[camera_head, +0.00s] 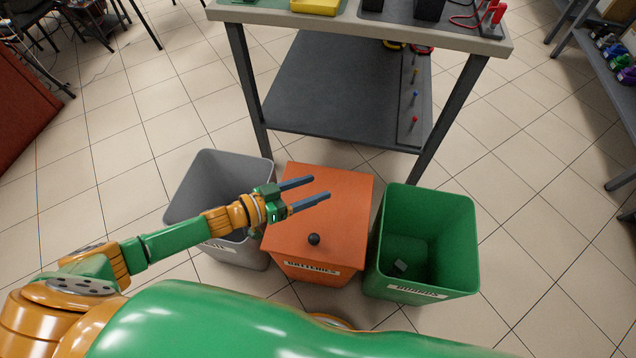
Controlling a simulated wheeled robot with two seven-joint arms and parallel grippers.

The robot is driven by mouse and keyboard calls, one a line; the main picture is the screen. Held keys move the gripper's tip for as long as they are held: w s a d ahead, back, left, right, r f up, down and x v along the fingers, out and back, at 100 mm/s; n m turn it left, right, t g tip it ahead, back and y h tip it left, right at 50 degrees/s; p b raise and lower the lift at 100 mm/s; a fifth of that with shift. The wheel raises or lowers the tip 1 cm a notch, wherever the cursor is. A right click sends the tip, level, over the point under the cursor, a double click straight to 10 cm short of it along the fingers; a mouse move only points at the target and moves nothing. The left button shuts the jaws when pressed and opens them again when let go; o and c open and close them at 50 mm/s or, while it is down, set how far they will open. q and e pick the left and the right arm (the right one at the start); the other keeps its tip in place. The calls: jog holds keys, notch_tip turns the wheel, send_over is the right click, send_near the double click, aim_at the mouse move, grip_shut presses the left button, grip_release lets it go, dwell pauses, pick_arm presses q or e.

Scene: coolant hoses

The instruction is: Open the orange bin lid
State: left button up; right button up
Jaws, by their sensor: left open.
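The orange bin (305,272) stands on the floor in the middle, with a label on its front that seems to read "BATTERIES". Its orange lid (345,215) is shut flat on top, with a round black knob (314,239) near the front edge. My left gripper (321,190) is over the back left part of the lid, its two grey fingers apart and pointing right. It is empty, and the knob lies nearer to me than the fingers. I cannot tell the gripper's height above the lid. My right gripper is not in the view.
A grey open bin (201,172) stands left of the orange one, partly behind my left arm. A green open bin (455,205) with a small pale item inside stands right. A workbench (345,90) with a lower shelf stands behind. Shelving (600,85) is at far right.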

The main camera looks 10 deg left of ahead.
pick_arm(q)
jog(key=v, duration=0.5)
